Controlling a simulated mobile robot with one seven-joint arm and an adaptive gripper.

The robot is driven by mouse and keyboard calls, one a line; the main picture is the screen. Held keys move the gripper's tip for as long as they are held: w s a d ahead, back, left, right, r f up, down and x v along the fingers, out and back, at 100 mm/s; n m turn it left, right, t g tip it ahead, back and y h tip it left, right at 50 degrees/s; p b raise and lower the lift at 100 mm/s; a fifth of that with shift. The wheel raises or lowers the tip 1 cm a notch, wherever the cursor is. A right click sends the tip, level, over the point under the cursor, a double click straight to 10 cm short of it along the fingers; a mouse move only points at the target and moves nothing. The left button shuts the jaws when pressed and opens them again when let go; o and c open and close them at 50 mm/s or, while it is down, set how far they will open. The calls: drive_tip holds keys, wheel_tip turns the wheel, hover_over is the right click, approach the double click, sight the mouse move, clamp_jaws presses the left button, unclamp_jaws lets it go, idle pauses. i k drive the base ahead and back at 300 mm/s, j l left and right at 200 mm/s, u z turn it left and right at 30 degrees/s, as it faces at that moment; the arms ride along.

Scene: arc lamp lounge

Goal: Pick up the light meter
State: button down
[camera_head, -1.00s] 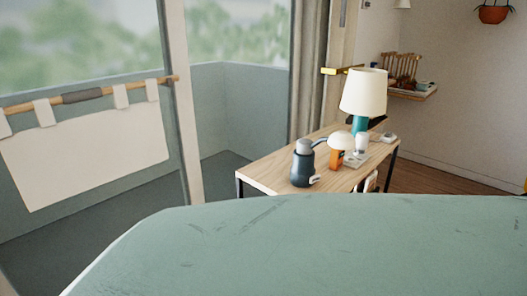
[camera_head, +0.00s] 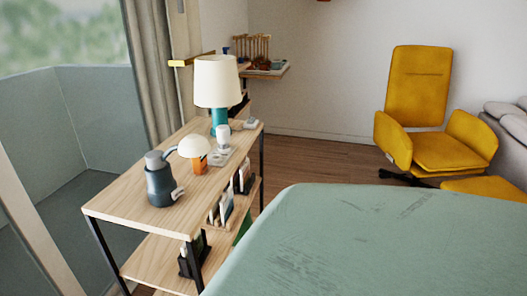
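I cannot pick out the light meter for certain. Several small items stand on the wooden top of a shelf unit (camera_head: 120,205) left of centre. Among them is an orange item (camera_head: 200,166) close to a white dome (camera_head: 195,146). A small white item (camera_head: 223,138) stands on a pale flat base behind them. A small grey item (camera_head: 250,124) lies at the far right end, too small to make out. My gripper is not in view.
A dark grey flask-like object (camera_head: 158,184) stands near the shelf's front end. A lamp (camera_head: 217,82) with a teal base stands towards the back. A yellow armchair (camera_head: 417,85) is at the right. Bare wooden floor (camera_head: 320,165) lies between.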

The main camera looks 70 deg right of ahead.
sight(200, 166)
drive_tip(key=z, duration=1.55)
drive_tip(key=i+l+z, duration=0.15)
drive_tip(key=l, duration=0.25)
drive_tip(key=i+l+z, duration=0.15)
drive_tip(key=i+l, duration=0.15)
drive_tip(key=i+l+z, duration=0.15)
drive_tip(key=l, duration=0.3)
drive_tip(key=i, duration=0.1)
